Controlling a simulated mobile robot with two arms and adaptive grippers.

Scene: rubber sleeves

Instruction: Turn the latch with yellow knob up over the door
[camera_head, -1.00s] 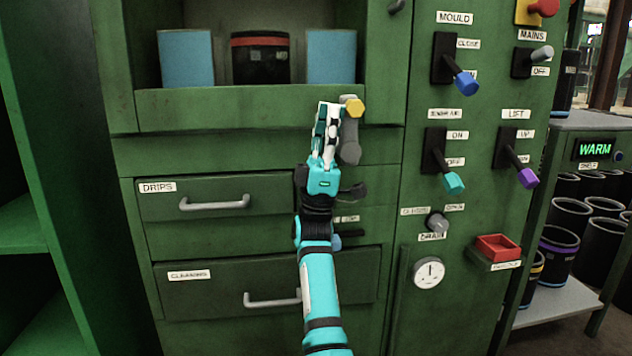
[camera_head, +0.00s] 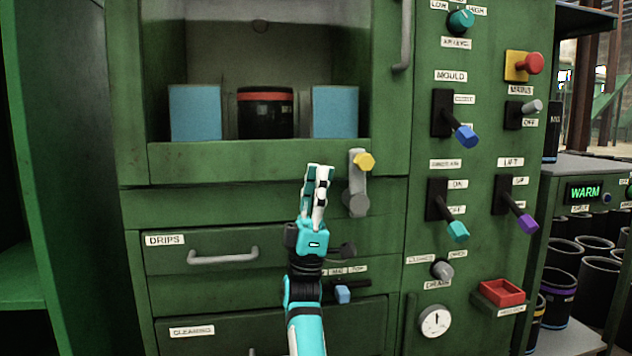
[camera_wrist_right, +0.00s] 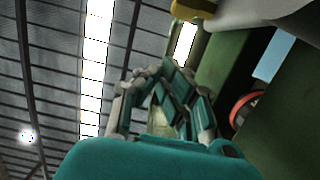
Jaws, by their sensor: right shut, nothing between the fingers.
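The latch is a grey arm (camera_head: 357,188) with a yellow knob (camera_head: 365,161) at its upper end. It stands upright, its pivot at the bottom and its knob at the height of the lower door edge. My right gripper (camera_head: 318,168) is shut and empty, pointing up, just left of the latch with a small gap in the picture. In the right wrist view the shut fingers (camera_wrist_right: 158,75) show below the yellow knob (camera_wrist_right: 186,10), which is partly cut off at the top. The door (camera_head: 250,160) is the green frame above, with a vertical grey handle (camera_head: 405,35). My left gripper is not in view.
Behind the door opening stand two blue blocks (camera_head: 195,112) and a black sleeve with a red band (camera_head: 265,113). Drawers with handles (camera_head: 223,256) lie below. Levers, including a blue-knobbed one (camera_head: 466,136), stick out at the right.

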